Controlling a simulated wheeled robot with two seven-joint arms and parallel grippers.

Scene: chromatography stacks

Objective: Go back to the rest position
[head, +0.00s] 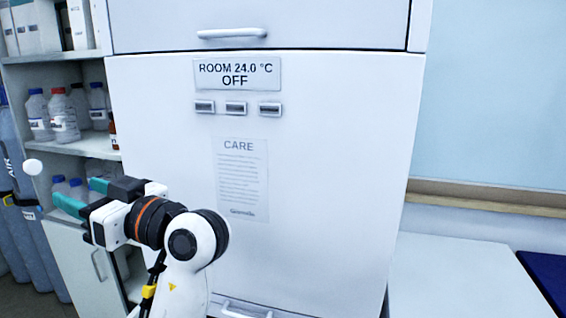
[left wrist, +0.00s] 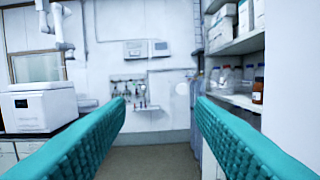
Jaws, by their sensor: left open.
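My left gripper (head: 82,195) has teal fingers and is raised in front of the shelf unit in the head view, pointing left. In the left wrist view its two teal fingers (left wrist: 160,115) are spread wide apart with nothing between them. My right gripper is not in either view. The white cabinet (head: 330,160) stands straight ahead, with a display reading "ROOM 24.0 °C OFF" (head: 237,75) and a "CARE" notice (head: 242,180). My left arm covers part of the cabinet's lower left.
A shelf unit (head: 90,145) with several bottles stands left of the cabinet. Blue gas cylinders (head: 22,215) stand at the far left. A white worktop (head: 460,280) lies at the right. The left wrist view shows a white device (left wrist: 40,107) and open floor (left wrist: 155,162).

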